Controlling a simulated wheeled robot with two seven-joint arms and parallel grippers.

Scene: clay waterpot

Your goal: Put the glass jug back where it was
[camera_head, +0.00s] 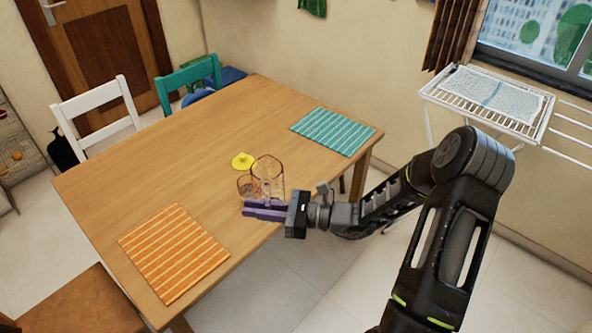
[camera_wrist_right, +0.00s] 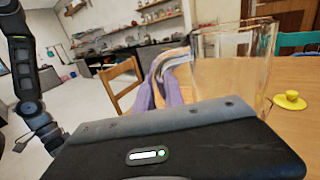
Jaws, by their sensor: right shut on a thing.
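The clear glass jug (camera_head: 268,176) shows near the table's front edge, and it stands large at the right of the right wrist view (camera_wrist_right: 235,65). It is upright. I cannot tell whether its base touches the table. My right gripper (camera_head: 264,208) reaches in from the right, with purple fingers at the jug's near side. It is shut on the jug; the exact contact is hard to make out. The purple fingers (camera_wrist_right: 168,85) also show in the right wrist view. A yellow lid-like piece with a knob (camera_head: 242,160) lies on the table just behind the jug. My left gripper is not seen.
The wooden table (camera_head: 190,150) holds an orange striped mat (camera_head: 173,253) at the front left and a teal striped mat (camera_head: 333,131) at the back right. White (camera_head: 98,112) and teal (camera_head: 188,78) chairs stand behind it. The table's middle is mostly clear.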

